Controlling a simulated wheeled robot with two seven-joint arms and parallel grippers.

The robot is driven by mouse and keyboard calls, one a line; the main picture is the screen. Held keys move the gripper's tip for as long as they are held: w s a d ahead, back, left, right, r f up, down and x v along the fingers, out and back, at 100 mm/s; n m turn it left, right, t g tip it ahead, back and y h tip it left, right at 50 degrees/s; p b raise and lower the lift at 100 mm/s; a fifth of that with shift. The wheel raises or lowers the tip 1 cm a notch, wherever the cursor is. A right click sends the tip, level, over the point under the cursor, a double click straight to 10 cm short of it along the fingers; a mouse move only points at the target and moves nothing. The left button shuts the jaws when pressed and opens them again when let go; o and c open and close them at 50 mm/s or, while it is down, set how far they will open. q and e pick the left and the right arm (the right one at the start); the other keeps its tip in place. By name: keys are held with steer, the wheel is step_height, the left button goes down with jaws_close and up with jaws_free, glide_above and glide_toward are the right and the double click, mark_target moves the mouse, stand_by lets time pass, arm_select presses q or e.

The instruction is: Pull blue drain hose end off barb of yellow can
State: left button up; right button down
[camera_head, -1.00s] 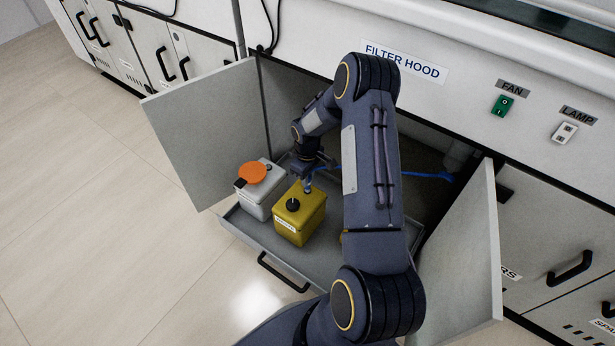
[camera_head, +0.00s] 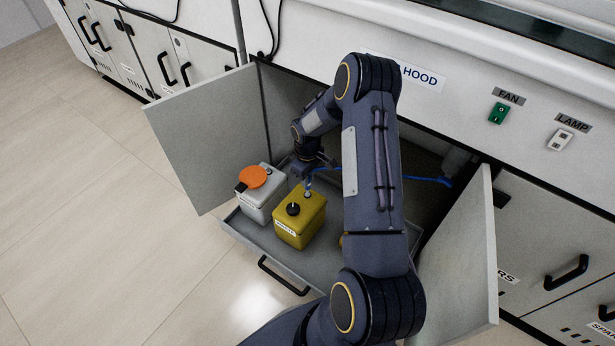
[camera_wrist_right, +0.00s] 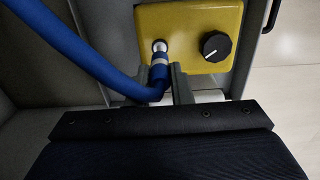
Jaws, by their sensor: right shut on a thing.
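My right gripper (camera_head: 309,178) is above the can's rear part. In the right wrist view its fingers (camera_wrist_right: 158,76) are shut on the blue hose end (camera_wrist_right: 157,86), just below its pale collar. The silver barb (camera_wrist_right: 159,46) shows right at the collar on the yellow can (camera_wrist_right: 200,18). I cannot tell whether the collar still sits around the barb or is just clear of it. My left gripper is out of view.
A white can (camera_head: 258,207) with an orange top stands left of the yellow one. The grey tray (camera_head: 262,232) lies between two open cabinet doors, left (camera_head: 210,135) and right (camera_head: 468,255). The blue hose (camera_head: 425,180) runs back right into the cabinet. My arm hides the tray's right part.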

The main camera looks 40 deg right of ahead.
steer(key=shift+r, duration=0.1)
steer(key=shift+r+p, duration=1)
steer(key=shift+r, duration=0.4)
steer(key=shift+r+p, duration=1.05)
steer(key=shift+r, duration=0.45)
steer(key=shift+r+p, duration=1)
steer(key=shift+r, duration=0.5)
steer(key=shift+r, duration=0.1)
step_height(320, 180, up, 3)
steer(key=shift+f+p, duration=0.1)
steer(key=shift+p, duration=0.9)
